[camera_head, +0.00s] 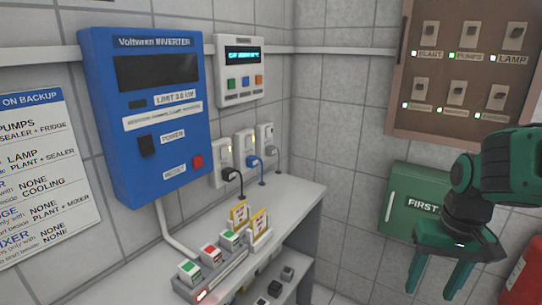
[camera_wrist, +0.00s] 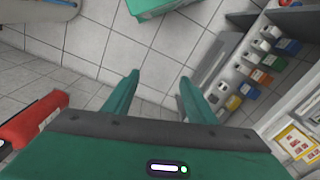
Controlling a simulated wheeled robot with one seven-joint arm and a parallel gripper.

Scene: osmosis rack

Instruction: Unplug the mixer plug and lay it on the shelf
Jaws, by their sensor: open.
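Wall sockets hold a black plug (camera_head: 231,175) with a black cord and, to its right, a blue plug (camera_head: 253,162) with a blue cord. A further socket (camera_head: 265,137) at the right has a dark cord below it. I cannot read which plug is the mixer's. The white shelf (camera_head: 300,198) runs below the sockets. My gripper (camera_head: 434,288) is open and empty, pointing down at the right, well apart from the plugs and the shelf. Its two green fingers also show spread in the wrist view (camera_wrist: 157,90), with only floor tiles between them.
A blue inverter (camera_head: 145,105) and a white controller (camera_head: 241,70) hang above. A green first-aid box (camera_head: 405,205), brown switch panel (camera_head: 462,110) and red cylinder (camera_head: 525,278) are at right.

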